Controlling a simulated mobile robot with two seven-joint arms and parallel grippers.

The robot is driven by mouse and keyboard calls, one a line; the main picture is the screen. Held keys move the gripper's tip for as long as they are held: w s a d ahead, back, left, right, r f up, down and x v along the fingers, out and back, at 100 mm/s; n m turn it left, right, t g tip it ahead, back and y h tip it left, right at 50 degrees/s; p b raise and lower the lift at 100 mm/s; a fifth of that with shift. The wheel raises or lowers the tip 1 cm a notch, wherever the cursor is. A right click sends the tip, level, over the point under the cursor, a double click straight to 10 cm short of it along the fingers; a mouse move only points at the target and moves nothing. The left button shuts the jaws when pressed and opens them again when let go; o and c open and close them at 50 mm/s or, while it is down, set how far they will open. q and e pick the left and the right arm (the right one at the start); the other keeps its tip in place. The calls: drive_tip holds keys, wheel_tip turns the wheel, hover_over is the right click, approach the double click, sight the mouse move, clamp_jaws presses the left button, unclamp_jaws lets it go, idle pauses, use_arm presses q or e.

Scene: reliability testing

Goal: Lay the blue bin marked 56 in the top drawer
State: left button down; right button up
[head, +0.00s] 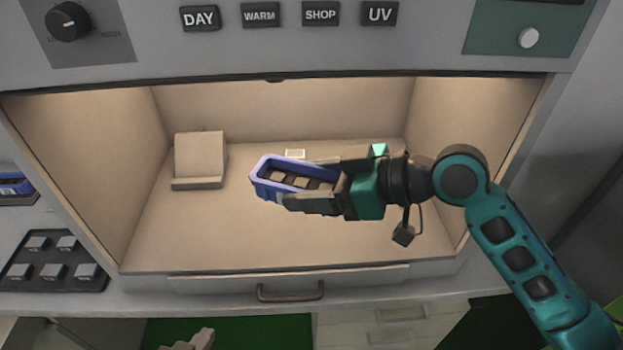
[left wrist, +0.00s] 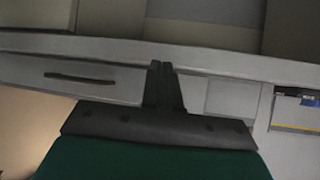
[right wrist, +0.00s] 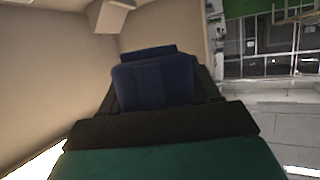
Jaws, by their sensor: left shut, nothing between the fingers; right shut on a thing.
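A blue bin (head: 265,184) with several tan pieces inside is held in my right gripper (head: 312,182), within the lit beige test chamber and above its floor. In the right wrist view the bin (right wrist: 155,80) sits between the fingers; no number can be read on it.
A beige stand (head: 199,158) is at the chamber's back left. The chamber's front sill has a handle (head: 290,292). A black tray of grey blocks (head: 55,262) and another blue bin (head: 14,186) are at left. Pale drawer fronts (head: 400,314) are below the bench.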

drive_tip(key=shift+s+d+n+g+y, duration=0.25)
drive_tip(key=shift+d+n+g, duration=0.4)
drive_tip(key=shift+n+g, duration=0.35)
drive_tip(key=shift+s+d+n+g+y, duration=0.1)
drive_tip(key=shift+d+n+g+y, duration=0.25)
drive_tip(key=shift+d+n+g, duration=0.45)
drive_tip(key=shift+a+g, duration=0.2)
drive_tip(key=shift+g, duration=0.1)
drive_tip(key=shift+a+f, duration=0.1)
drive_tip(key=shift+f, duration=0.2)
drive_tip(key=f+m+t, duration=0.3)
drive_tip(key=shift+w+a+f+t+h, duration=0.1)
drive_tip(key=shift+w+f+t+h, duration=0.05)
drive_tip(key=shift+w+t+h, duration=0.2)
drive_tip(key=d+m+t+h, duration=0.9)
drive_tip(key=d+m+h, duration=0.4)
drive_tip(key=d+m, duration=0.1)
drive_tip(key=shift+s+d+f, duration=0.25)
drive_tip(key=shift+s+f, duration=0.1)
